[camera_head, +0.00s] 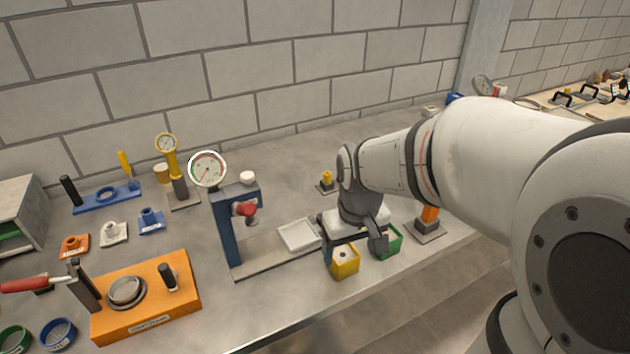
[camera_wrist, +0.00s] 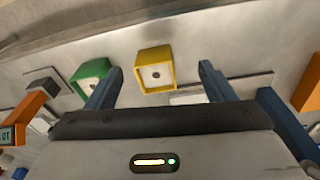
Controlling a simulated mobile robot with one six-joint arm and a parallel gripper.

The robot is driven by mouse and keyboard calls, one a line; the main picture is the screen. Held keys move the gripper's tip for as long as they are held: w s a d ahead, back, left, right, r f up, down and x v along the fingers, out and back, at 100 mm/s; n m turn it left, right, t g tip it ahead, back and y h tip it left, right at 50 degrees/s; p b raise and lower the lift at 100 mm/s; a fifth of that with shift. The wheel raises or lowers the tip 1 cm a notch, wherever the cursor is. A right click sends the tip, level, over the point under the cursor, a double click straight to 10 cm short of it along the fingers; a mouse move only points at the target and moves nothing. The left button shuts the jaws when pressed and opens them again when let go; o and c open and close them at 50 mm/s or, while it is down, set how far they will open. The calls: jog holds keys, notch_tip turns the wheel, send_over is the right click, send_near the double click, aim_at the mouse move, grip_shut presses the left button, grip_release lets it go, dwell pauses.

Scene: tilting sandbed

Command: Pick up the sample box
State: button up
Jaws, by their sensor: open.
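Two small open boxes stand on the bench near its front edge, one yellow (camera_head: 344,265) and one green (camera_head: 389,245); I cannot tell which is the sample box. Each has a pale inside with a dark spot. My gripper (camera_head: 353,241) is above and just behind them, pointing down. In the wrist view my gripper (camera_wrist: 161,69) is open, its two blue-grey fingers wide apart. The yellow box (camera_wrist: 153,86) shows between the fingertips, touching neither in the picture. The green box (camera_wrist: 90,72) lies beside the left finger, partly covered by it. Nothing is held.
A blue press stand (camera_head: 227,228) with a dial gauge is left of my gripper, a white tray (camera_head: 299,235) between them. An orange post (camera_head: 430,215) stands to the right. An orange fixture (camera_head: 145,300) is farther left. The bench edge is close in front of the boxes.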

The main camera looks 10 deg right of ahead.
aim_at(342, 259)
jog(key=shift+o, duration=0.2)
jog(key=shift+n+g, duration=0.6)
jog(key=shift+n, duration=0.1)
jog(key=w, duration=0.1)
jog(key=w+f+p, duration=0.1)
jog(key=w, duration=0.1)
jog(key=w+f, duration=0.1)
jog(key=w, duration=0.1)
jog(key=shift+w+a+f+p, duration=0.1)
jog(key=shift+w+f+p, duration=0.1)
jog(key=shift+p, duration=0.2)
notch_tip(342, 259, down, 8)
jog(key=shift+w+p, duration=0.1)
jog(key=shift+p, duration=0.35)
jog(key=shift+c, duration=0.3)
jog(key=c, duration=1.1)
jog(key=shift+c, duration=0.2)
